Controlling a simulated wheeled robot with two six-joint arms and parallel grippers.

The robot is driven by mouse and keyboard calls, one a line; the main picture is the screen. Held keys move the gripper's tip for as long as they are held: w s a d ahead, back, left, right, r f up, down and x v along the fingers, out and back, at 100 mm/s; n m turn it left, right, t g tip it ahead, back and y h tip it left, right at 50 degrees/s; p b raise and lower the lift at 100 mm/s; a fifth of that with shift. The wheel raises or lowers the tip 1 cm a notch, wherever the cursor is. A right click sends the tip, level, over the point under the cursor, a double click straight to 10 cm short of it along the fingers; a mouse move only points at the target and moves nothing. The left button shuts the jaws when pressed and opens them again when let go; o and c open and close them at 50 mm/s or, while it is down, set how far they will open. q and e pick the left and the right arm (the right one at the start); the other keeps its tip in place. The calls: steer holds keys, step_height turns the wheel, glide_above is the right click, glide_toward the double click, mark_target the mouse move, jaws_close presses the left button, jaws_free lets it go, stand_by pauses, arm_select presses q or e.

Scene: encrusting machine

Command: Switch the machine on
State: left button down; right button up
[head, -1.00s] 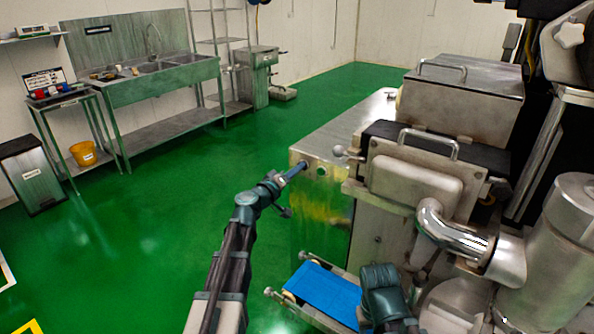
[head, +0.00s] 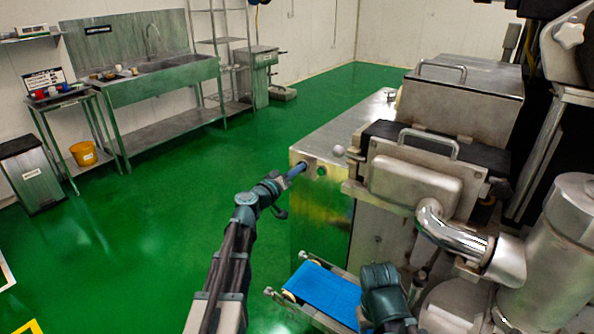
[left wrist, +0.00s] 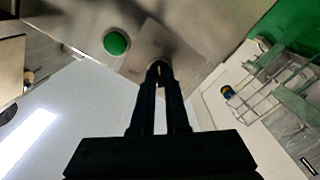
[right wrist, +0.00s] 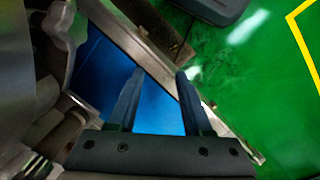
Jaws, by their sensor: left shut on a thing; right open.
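The machine (head: 320,215) is a large steel body on the right in the head view, with a flat side panel. My left gripper (head: 300,168) reaches this panel near its top left corner. In the left wrist view its fingers (left wrist: 158,72) are shut on a small switch knob (left wrist: 157,61), mostly hidden by the fingertips. A round green button (left wrist: 116,42) sits on the same panel beside the fingers, apart from them; it also shows small in the head view (head: 321,171). My right gripper (right wrist: 155,85) is open and empty above the blue conveyor belt.
The blue belt (head: 325,291) runs out low at the machine's front. A steel pipe (head: 450,237) and a cylinder (head: 570,235) stand to the right. A sink bench (head: 160,85), yellow bucket (head: 84,154) and bin (head: 33,175) are far left. Green floor between is clear.

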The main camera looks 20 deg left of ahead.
arm_select(q)
steer(key=c, duration=0.9)
jaws_free()
steer(key=v, duration=1.3)
steer(key=shift+s+a, duration=0.1)
steer(key=shift+s, duration=0.3)
